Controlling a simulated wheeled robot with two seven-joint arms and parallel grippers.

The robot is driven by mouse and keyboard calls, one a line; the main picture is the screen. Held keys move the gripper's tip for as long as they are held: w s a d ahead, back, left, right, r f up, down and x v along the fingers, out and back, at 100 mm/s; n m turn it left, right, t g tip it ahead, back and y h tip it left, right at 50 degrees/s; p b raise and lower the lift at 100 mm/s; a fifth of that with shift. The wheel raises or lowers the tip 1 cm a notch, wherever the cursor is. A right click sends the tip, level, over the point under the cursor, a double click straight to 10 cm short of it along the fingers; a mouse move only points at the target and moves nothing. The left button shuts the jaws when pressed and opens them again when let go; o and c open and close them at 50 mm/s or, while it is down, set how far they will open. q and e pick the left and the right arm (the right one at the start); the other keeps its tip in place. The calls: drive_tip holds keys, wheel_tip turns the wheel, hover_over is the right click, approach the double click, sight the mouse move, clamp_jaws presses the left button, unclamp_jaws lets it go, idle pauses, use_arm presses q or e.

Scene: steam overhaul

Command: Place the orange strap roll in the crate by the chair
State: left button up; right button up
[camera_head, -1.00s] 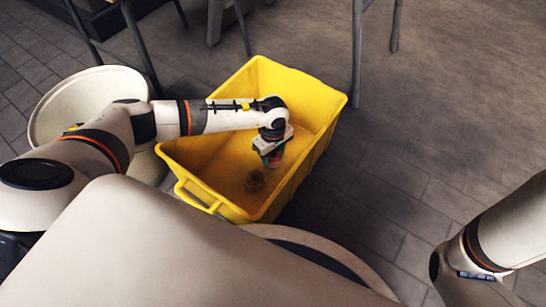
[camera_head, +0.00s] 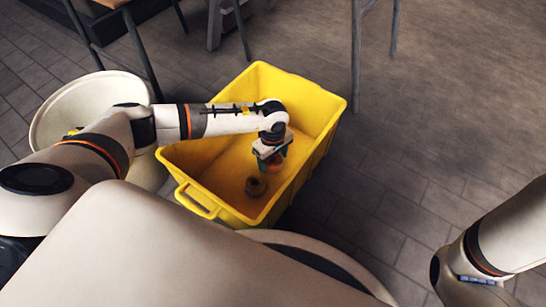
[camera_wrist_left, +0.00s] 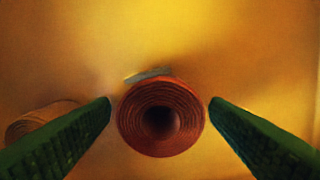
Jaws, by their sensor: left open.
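The yellow crate (camera_head: 325,112) stands on the floor below me, near the legs of a chair (camera_head: 137,45). My left gripper (camera_head: 272,163) reaches down inside it. In the left wrist view, my left gripper (camera_wrist_left: 160,108) is open, its green fingers on either side of the orange strap roll (camera_wrist_left: 160,118). A gap shows between the roll and each finger. The roll's round end with its dark hole faces the camera. In the head view the gripper largely hides the roll, with a little orange below it. My right gripper is out of view.
A second, brownish roll (camera_head: 256,186) lies in the crate and shows at the left edge of the wrist view (camera_wrist_left: 38,121). A small grey piece (camera_wrist_left: 148,75) lies behind the orange roll. A round cream bin (camera_head: 52,108) stands left of the crate.

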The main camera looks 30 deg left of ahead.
sight(273, 159)
use_arm(q)
wheel_tip(273, 159, up, 12)
drive_tip(key=p, duration=0.8)
drive_tip(key=shift+f, duration=0.2)
